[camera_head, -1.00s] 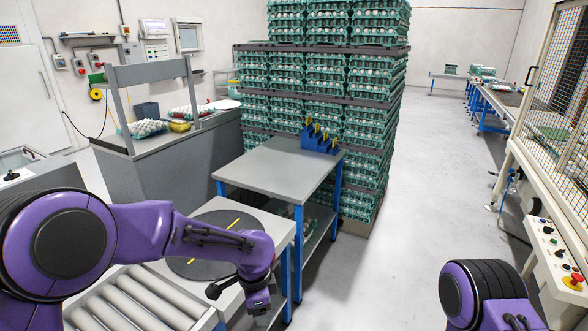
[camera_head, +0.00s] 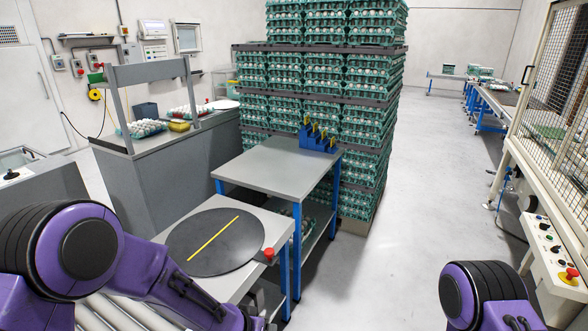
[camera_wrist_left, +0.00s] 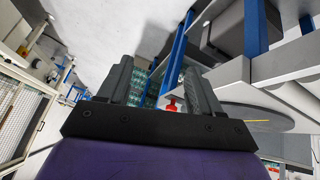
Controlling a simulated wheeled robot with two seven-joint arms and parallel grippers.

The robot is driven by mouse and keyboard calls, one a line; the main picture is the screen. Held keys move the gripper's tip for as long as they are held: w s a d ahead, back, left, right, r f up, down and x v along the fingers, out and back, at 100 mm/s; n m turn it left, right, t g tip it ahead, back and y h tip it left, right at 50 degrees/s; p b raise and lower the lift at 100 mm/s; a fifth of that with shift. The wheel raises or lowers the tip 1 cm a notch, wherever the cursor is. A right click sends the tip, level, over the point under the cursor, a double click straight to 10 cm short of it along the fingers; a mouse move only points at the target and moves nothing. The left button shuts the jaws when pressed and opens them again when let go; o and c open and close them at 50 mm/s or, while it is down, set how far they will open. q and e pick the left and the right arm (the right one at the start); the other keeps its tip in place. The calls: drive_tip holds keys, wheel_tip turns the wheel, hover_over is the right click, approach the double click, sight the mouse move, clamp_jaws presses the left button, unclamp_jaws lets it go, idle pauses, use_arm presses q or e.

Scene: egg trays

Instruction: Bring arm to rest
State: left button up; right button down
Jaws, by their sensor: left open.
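My left arm, purple and black, comes in from the left in the head view and runs low along the bottom edge. Its hand end is at the bottom of the picture, partly cut off. In the left wrist view my left gripper (camera_wrist_left: 160,88) shows two dark fingers set wide apart with nothing between them. The gripper is open and empty, beside the table with the turntable. My right arm shows only as a purple and black joint at the bottom right of the head view; its gripper is out of the picture.
A black turntable (camera_head: 232,241) with a yellow line sits by the rollers (camera_head: 128,314). A red knob (camera_head: 268,254) is at the table's edge. A grey table (camera_head: 262,166) with blue legs holds blue holders (camera_head: 318,140). Stacked egg trays (camera_head: 325,75) stand behind. Floor at right is clear.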

use_arm(q)
drive_tip(key=s+a+f+n+g+y+b, duration=0.1)
drive_tip(key=s+a+f, duration=0.4)
drive_tip(key=s, duration=0.5)
drive_tip(key=s+a+f+n+y, duration=0.3)
drive_tip(key=s+a+f+n, duration=0.2)
drive_tip(key=s+a, duration=0.4)
drive_tip(key=s+a+f+n+g+y+b, duration=0.1)
drive_tip(key=s+a+f, duration=0.4)
drive_tip(key=s, duration=0.6)
drive_tip(key=shift+a+n+g+y+b, duration=0.35)
drive_tip(key=shift+a+n+y, duration=0.55)
drive_tip(key=shift+a+n, duration=0.25)
drive_tip(key=shift+s, duration=0.1)
